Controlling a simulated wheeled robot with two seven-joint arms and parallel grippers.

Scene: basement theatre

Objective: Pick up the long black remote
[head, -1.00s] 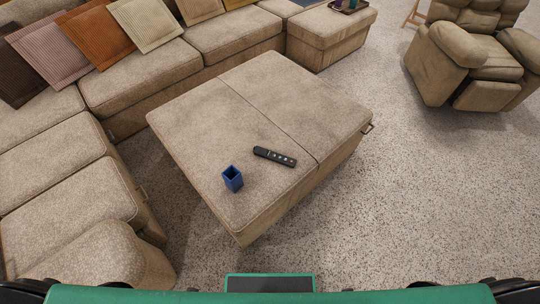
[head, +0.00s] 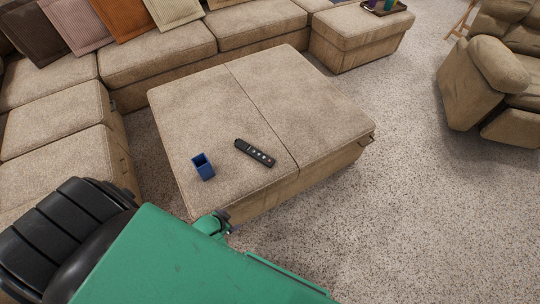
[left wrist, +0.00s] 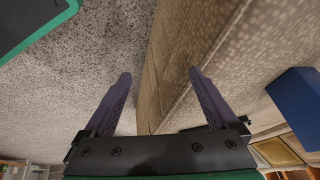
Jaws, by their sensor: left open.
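The long black remote (head: 255,153) lies flat on the beige ottoman (head: 190,95), near its front edge, with small light and red buttons on top. My left gripper (head: 226,221) is at the ottoman's near side, below and left of the remote in the head view, mostly hidden by my green arm. In the left wrist view the two fingers (left wrist: 159,73) are spread and empty, in front of the ottoman's side and edge. A dark sliver behind the right finger there may be the remote; I cannot tell. My right gripper is not in view.
A sectional sofa (head: 160,60) lies behind and left. A recliner (head: 485,85) stands right. Speckled floor on the right is clear.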

